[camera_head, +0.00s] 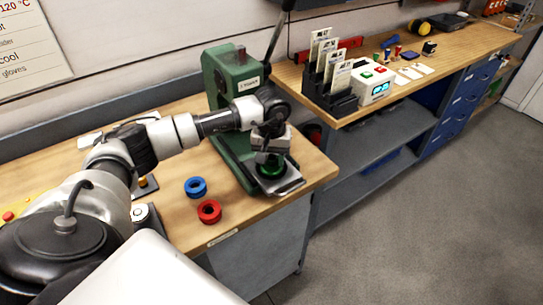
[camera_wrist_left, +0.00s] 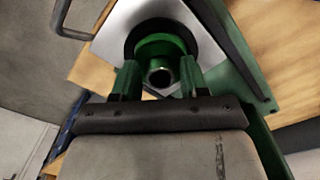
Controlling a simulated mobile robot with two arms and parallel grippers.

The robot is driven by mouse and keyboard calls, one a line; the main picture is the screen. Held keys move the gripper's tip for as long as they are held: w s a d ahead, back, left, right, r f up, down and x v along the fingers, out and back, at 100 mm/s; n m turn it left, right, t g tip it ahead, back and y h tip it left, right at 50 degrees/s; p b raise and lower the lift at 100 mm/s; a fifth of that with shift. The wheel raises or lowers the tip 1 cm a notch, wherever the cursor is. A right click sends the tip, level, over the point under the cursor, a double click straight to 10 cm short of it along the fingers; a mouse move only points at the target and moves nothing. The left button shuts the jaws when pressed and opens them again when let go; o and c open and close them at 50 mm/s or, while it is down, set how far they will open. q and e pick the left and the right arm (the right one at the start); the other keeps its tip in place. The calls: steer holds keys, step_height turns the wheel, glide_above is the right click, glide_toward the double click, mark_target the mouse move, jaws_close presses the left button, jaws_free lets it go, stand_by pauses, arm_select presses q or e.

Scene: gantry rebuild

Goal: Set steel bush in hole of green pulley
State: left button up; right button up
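The green pulley (camera_head: 271,168) lies on the metal base plate of the green press (camera_head: 232,85). In the left wrist view the pulley (camera_wrist_left: 160,45) shows a raised hub. A round, grey-rimmed opening (camera_wrist_left: 160,76) with a dark middle is at the hub's near side. I cannot tell whether this rim is the steel bush or part of the pulley. My left gripper (camera_head: 269,154) points down just above the pulley. In its wrist view the fingers (camera_wrist_left: 159,82) stand apart on either side of the rim, with gaps showing. My right gripper is not in view.
A blue ring (camera_head: 196,187) and a red ring (camera_head: 209,211) lie on the wooden bench left of the press. The press lever (camera_head: 277,38) rises above. A black card rack (camera_head: 330,85) and a white box (camera_head: 372,83) stand on the bench at the right.

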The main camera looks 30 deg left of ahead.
arm_select(q)
steer(key=shift+o, duration=1.2)
step_height(320, 180, up, 11)
steer(key=b, duration=0.2)
steer(key=shift+b, duration=0.3)
steer(key=shift+f, duration=0.1)
